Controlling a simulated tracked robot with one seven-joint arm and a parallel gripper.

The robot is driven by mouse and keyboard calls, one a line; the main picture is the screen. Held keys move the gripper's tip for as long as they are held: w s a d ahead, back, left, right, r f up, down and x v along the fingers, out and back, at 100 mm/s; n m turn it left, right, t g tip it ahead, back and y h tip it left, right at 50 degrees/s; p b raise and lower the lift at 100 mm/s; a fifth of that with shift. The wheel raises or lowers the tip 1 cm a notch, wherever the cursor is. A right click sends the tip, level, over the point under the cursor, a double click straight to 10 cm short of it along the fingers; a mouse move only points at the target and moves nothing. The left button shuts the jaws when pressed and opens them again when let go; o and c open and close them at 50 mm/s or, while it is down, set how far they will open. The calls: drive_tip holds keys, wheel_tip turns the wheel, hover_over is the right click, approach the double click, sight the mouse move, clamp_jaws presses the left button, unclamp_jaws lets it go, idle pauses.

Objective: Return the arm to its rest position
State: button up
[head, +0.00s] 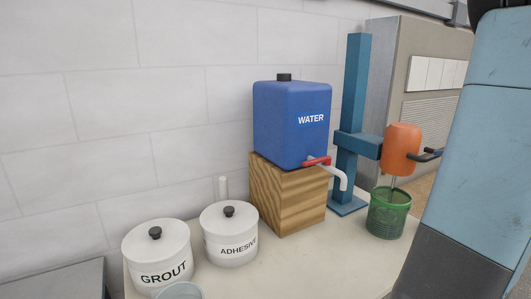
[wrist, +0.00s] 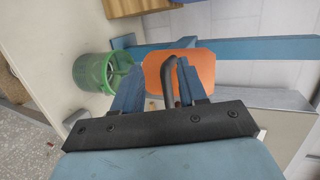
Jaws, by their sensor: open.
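My gripper (wrist: 155,68) shows in the wrist view with its two blue fingers apart. Beyond the fingers is the orange mixer body (wrist: 155,72), with its dark bent handle (wrist: 169,82) close to the right finger. I cannot tell whether the finger touches the handle. In the head view my light blue arm fills the right side and hides my gripper. There the orange mixer (head: 401,148) hangs on a blue stand (head: 357,80), its whisk reaching down into a green basket-like bucket (head: 388,222). The green bucket (wrist: 92,73) is left of the fingers in the wrist view.
A blue water container (head: 290,125) with a red-handled tap (head: 318,161) sits on a wooden block (head: 289,195). White grout (head: 157,262) and adhesive (head: 229,238) tubs stand at the left front of the pale counter (head: 330,265). A tiled wall is behind.

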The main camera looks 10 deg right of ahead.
drive_tip(key=a+n+g, duration=0.5)
drive_tip(key=a+g, duration=0.2)
drive_tip(key=a, duration=1.3)
drive_tip(key=s+a+f+n+h, duration=0.1)
drive_tip(key=s+a+n+h, duration=0.6)
drive_tip(key=a, duration=0.5)
drive_tip(key=shift+s+a+t, duration=0.3)
drive_tip(key=shift+s+t, duration=0.1)
drive_tip(key=shift+s, duration=0.05)
drive_tip(key=shift+f, duration=0.1)
